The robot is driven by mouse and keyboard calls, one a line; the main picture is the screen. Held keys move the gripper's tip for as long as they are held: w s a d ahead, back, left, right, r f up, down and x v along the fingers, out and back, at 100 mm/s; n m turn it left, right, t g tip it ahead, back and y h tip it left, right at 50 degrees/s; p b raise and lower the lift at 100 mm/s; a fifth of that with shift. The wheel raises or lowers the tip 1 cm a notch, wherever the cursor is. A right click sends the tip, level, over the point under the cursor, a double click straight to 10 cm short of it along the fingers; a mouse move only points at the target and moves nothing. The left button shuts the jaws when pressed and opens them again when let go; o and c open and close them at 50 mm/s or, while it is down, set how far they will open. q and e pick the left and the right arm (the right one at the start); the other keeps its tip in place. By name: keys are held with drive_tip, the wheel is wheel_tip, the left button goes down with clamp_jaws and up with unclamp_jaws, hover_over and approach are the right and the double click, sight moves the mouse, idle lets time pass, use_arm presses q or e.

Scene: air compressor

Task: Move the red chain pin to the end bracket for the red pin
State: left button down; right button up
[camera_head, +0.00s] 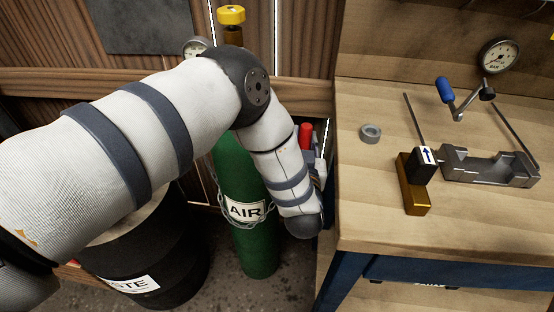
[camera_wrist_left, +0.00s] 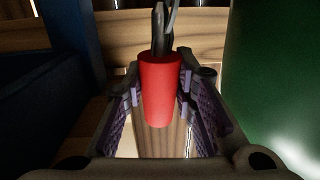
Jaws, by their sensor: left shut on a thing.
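The red chain pin (camera_head: 305,133) shows beside the green cylinder, near the bench's left edge. In the left wrist view the red pin (camera_wrist_left: 160,88) sits between the two fingers of my left gripper (camera_wrist_left: 162,100), with grey metal chain links (camera_wrist_left: 162,28) at its far end. My left gripper (camera_head: 316,160) is shut on it; my forearm hides part of the gripper in the head view. A chain (camera_head: 258,222) crosses the green AIR cylinder (camera_head: 232,165). I cannot make out the end bracket for the red pin. My right gripper is not in view.
The wooden workbench (camera_head: 365,210) with a blue frame stands close to the right of my left gripper. On it are a grey ring (camera_head: 370,133), a brass-and-black block (camera_head: 413,195) and a metal vise-like part (camera_head: 490,168). A dark waste drum (camera_head: 150,255) stands left of the cylinder.

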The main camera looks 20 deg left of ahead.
sight(301, 143)
use_arm(q)
drive_tip(key=shift+w+a+r+n+y, duration=0.15)
drive_tip(key=shift+w+a+n+y, duration=0.55)
drive_tip(key=shift+y, duration=0.1)
drive_tip(key=shift+w, duration=0.1)
drive_tip(key=shift+w+f+b, duration=0.1)
drive_tip(key=shift+f+b, duration=0.8)
drive_tip(key=shift+f, duration=0.65)
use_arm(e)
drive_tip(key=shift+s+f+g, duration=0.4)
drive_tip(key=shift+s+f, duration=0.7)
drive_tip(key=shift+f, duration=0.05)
use_arm(q)
drive_tip(key=shift+r, duration=0.1)
drive_tip(key=shift+f+b, duration=0.4)
drive_tip(key=shift+f, duration=0.6)
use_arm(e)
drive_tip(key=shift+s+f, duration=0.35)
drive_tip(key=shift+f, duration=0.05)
use_arm(q)
drive_tip(key=shift+f, duration=0.1)
drive_tip(key=shift+f+b, duration=0.35)
drive_tip(key=shift+f, duration=0.35)
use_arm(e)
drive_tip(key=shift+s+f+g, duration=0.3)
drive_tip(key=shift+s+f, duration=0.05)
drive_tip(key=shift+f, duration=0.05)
